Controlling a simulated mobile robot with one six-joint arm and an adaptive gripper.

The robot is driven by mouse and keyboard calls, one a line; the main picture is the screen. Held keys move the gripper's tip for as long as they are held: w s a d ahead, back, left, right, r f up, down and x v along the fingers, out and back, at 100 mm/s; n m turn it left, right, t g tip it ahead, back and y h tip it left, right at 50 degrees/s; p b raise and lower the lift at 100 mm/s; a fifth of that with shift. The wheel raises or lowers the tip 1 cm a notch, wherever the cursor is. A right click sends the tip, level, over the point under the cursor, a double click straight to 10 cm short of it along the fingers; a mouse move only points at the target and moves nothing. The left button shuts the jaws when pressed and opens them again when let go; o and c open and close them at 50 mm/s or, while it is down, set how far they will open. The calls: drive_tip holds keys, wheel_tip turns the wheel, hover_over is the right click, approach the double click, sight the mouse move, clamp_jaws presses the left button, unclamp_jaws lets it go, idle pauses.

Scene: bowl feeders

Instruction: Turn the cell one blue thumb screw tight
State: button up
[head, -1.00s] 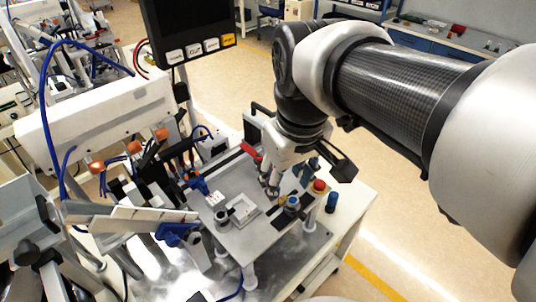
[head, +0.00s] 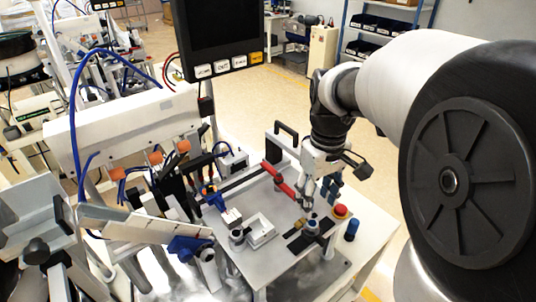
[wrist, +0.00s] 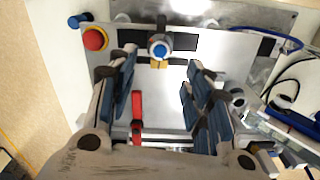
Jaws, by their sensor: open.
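The blue thumb screw (head: 312,226) appears as a small round knob with a blue ring, upright on a dark fixture at the right of the grey plate (head: 280,262). In the wrist view the thumb screw (wrist: 160,48) lies ahead, near the top middle, between the lines of the two fingers. My gripper (head: 306,200) is above the plate, just behind the screw in the head view, and apart from it. In the wrist view my gripper (wrist: 162,65) is open and empty, its blue-padded fingers spread wide.
A red push button (head: 341,211) and a blue cylinder (head: 351,230) stand right of the screw. A red bar (head: 279,181) lies behind it. A pale square block (head: 260,232) and a small round post (head: 237,240) are on the left. A screen (head: 220,40) stands behind.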

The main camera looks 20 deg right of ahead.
sight(312, 223)
wheel_tip(312, 223, down, 8)
drive_tip(key=shift+r+b, duration=0.15)
drive_tip(key=shift+b, duration=0.95)
drive_tip(key=shift+c, duration=0.2)
drive_tip(key=c, duration=1)
drive_tip(key=shift+r+m+p, duration=0.2)
drive_tip(key=shift+m+p, duration=0.5)
drive_tip(key=shift+m, duration=0.2)
drive_tip(key=shift+c, duration=0.2)
drive_tip(key=shift+f+m+p, duration=0.15)
drive_tip(key=shift+m+p, duration=0.4)
drive_tip(key=shift+m, duration=0.75)
drive_tip(key=o, duration=1.1)
